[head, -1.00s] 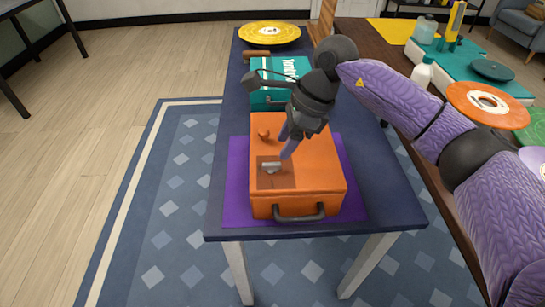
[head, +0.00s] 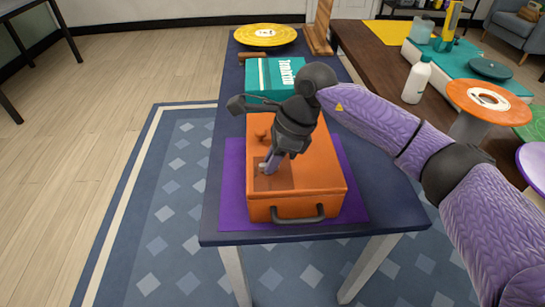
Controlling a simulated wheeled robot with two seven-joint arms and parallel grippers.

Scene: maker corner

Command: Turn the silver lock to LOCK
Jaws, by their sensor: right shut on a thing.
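The silver lock (head: 263,168) sits on the darker panel (head: 280,181) on top of the orange box (head: 318,178). My right gripper (head: 268,166) reaches down to it from above and is shut on it. The fingers hide most of the lock, so its angle and any LOCK marking cannot be read. An orange knob (head: 262,133) stands on the box behind the lock, partly beside the gripper. My left gripper is not in view.
The box lies on a purple mat (head: 234,195) on a dark blue table (head: 213,205), with a black handle (head: 298,216) at its front. A teal box (head: 268,78) stands behind. A yellow plate (head: 265,36) lies at the far end. A wooden table with a white bottle (head: 417,80) is to the right.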

